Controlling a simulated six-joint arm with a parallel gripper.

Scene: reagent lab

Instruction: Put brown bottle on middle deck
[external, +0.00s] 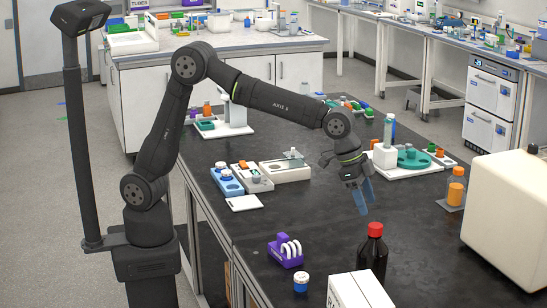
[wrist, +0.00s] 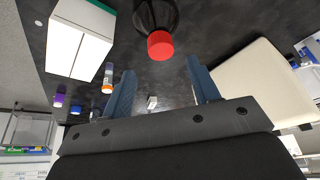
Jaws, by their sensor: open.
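The brown bottle (external: 372,262), very dark with a red cap, stands upright on the black bench at the front. In the wrist view its red cap (wrist: 160,45) shows ahead of my fingertips, roughly centred between them. My gripper (external: 363,198) is open and empty, with blue fingers pointing down, above and behind the bottle and apart from it. Several white decks stand on the bench; which is the middle deck is not marked. One deck at centre-left (external: 285,172) stands beside blue and grey racks.
A white box (external: 358,290) stands close by the bottle's front left. An orange bottle (external: 456,188) and a large cream appliance (external: 510,215) stand right. The bench between bottle and decks is mostly clear.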

